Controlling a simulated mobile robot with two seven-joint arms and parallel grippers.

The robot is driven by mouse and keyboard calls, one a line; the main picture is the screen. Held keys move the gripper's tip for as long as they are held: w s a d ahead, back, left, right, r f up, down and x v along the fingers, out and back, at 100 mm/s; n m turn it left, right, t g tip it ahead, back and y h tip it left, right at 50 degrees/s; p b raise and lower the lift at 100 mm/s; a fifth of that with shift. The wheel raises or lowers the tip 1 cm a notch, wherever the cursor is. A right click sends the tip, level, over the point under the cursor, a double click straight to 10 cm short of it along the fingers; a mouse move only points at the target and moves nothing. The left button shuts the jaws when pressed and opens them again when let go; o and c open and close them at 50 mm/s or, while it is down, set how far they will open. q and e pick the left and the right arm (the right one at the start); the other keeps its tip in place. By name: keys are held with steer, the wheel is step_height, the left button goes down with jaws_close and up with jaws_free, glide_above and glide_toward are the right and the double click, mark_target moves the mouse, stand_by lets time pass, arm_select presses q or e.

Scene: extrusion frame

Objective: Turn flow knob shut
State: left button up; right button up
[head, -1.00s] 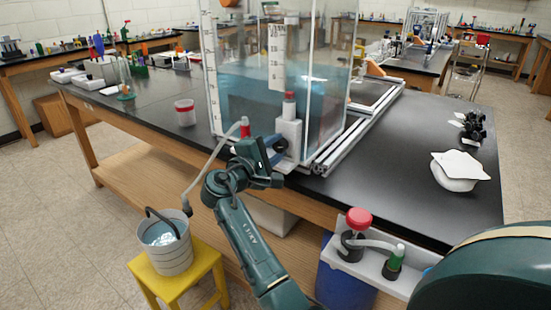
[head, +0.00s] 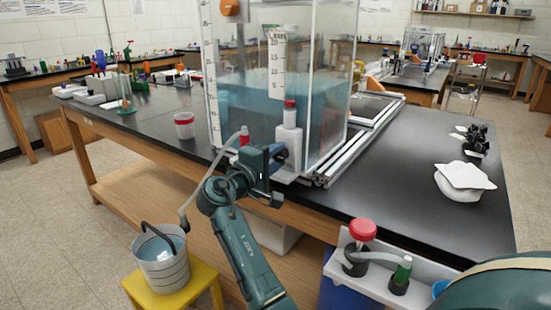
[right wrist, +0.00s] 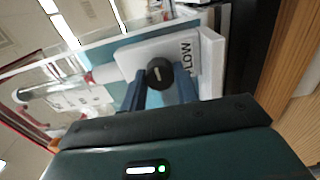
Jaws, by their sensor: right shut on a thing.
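The flow knob (right wrist: 158,73) is a small round black knob with a short white mark on its face. It sits on a white block (right wrist: 207,60) lettered "LOW", with part of the word covered. My right gripper (right wrist: 160,84) has its two blue fingers on either side of the knob, shut on it. In the head view my right gripper (head: 281,155) is at the front of the white valve block (head: 288,140) by the tank; the knob is hidden there. My left gripper is not in view.
The clear tank (head: 245,95) of bluish water stands on the black bench (head: 400,185). A hose (head: 205,180) runs down towards a grey bucket (head: 162,262) on a yellow stool (head: 185,290). A white holder with a red-capped item (head: 362,230) is at lower right.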

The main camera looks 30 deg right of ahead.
steer(key=o, duration=1)
steer(key=b+v, duration=0.1)
steer(key=v, duration=1.2)
steer(key=shift+s, duration=0.1)
